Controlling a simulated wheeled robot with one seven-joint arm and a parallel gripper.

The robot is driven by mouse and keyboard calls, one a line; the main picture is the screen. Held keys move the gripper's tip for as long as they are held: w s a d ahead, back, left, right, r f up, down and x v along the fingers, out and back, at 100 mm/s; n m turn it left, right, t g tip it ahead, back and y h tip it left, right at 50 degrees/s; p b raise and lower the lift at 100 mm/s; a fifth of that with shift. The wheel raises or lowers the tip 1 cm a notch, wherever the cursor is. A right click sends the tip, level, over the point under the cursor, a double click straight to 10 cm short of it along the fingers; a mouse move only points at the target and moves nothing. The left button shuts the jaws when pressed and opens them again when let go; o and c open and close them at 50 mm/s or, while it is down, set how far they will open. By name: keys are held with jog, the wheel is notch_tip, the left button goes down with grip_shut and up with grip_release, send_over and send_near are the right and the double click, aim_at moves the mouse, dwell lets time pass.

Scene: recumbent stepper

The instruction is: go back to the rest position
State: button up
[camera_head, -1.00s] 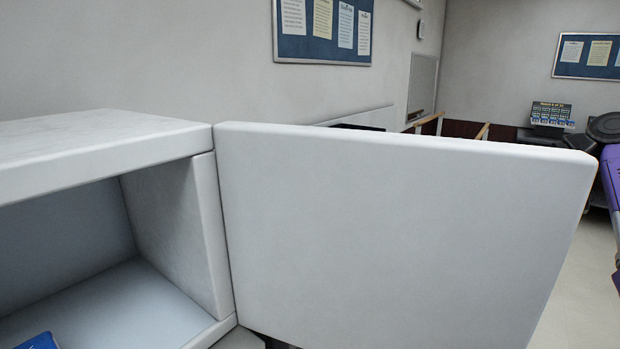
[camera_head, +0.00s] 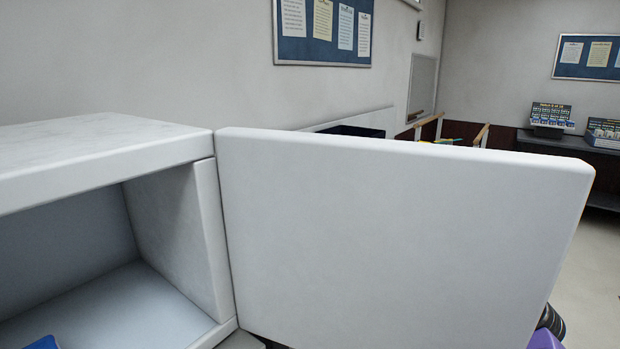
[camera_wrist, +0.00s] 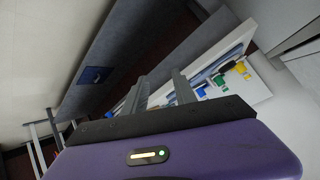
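My gripper (camera_wrist: 161,92) shows in the wrist view, with its two grey fingers apart and nothing visible between them. Its purple body fills the bottom of that view. In the head view only a purple part of my arm (camera_head: 545,341) shows at the lower right, below the door's edge. The gripper itself is hidden there.
A white cabinet (camera_head: 90,142) stands open at the left, with a blue item (camera_head: 42,343) inside. Its wide door (camera_head: 400,235) blocks the middle. Free floor (camera_head: 592,265) shows at the right. Coloured items on a white panel (camera_wrist: 250,88) lie beyond the fingers.

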jog(key=s+a+f+m+t+h, duration=0.1)
jog(key=s+a+f+m+h, duration=0.2)
jog(key=s+f, duration=1.05)
jog(key=s+a+f+m+t+h+p, duration=0.1)
jog(key=s+f, duration=0.1)
jog(key=s, duration=0.5)
jog(key=s+a+f+t+h, duration=0.1)
jog(key=s+f+h, duration=0.15)
jog(key=s, duration=0.55)
jog(key=s+r+t, duration=0.1)
jog(key=s+r, duration=0.3)
jog(key=s, duration=0.4)
jog(key=s+r, duration=0.4)
jog(key=s, duration=0.3)
jog(key=s+a+r+t, duration=0.1)
jog(key=s+r, duration=0.4)
jog(key=r, duration=0.3)
jog(key=s+r+t+p, duration=0.1)
jog(key=s+r, duration=0.4)
jog(key=r, duration=0.3)
jog(key=shift+s+a+n+t, duration=0.2)
jog(key=shift+a+n+t, duration=0.1)
jog(key=shift+a+n, duration=0.1)
